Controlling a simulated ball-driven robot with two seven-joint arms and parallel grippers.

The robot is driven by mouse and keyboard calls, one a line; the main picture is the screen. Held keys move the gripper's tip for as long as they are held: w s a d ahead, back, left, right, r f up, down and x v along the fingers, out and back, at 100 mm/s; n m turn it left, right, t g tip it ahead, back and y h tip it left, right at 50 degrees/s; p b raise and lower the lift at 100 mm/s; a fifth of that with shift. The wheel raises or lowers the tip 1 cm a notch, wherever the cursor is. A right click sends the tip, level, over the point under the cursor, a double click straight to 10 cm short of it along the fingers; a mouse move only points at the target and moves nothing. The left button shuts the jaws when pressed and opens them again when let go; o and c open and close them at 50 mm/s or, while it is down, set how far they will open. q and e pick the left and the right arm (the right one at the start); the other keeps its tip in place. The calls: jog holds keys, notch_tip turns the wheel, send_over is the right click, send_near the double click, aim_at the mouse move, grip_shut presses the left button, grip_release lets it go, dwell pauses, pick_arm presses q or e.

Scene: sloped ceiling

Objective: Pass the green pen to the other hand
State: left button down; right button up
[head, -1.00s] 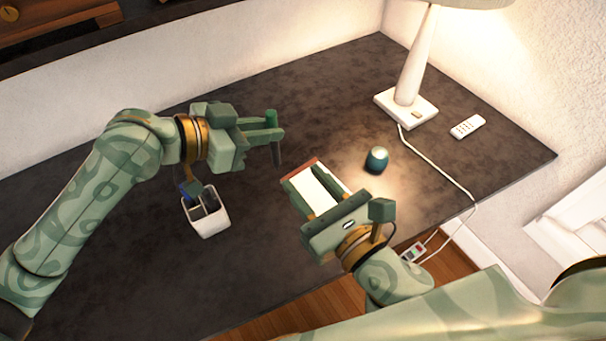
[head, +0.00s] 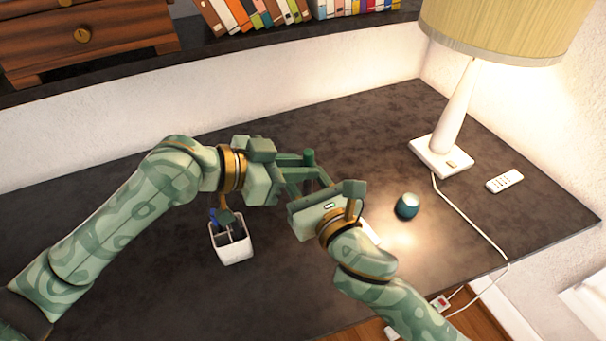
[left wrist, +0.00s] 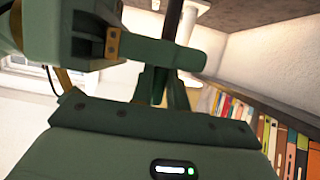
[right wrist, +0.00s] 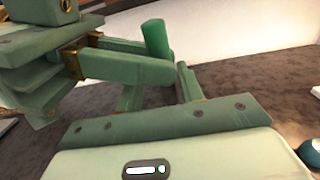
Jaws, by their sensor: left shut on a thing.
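The green pen (head: 309,157) is upright, with its green end up, in my left gripper (head: 304,167), which is shut on it. The green end also shows in the right wrist view (right wrist: 156,38), and its dark shaft in the left wrist view (left wrist: 171,22). My right gripper (head: 311,183) is just below and in front of the left one, around the pen's lower part. Its fingers (right wrist: 162,88) stand apart in the right wrist view. A left finger hides the pen between them, so I cannot tell whether they touch it.
A white holder (head: 234,246) with things in it stands on the dark desk (head: 150,290) below my left gripper. A round teal object (head: 407,206) stands to the right. Farther off are a lamp (head: 455,115), its cord and a white remote (head: 505,181).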

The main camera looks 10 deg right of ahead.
jog(key=shift+a, duration=0.1)
grip_shut()
pick_arm(q)
jog(key=c, duration=1.3)
grip_release()
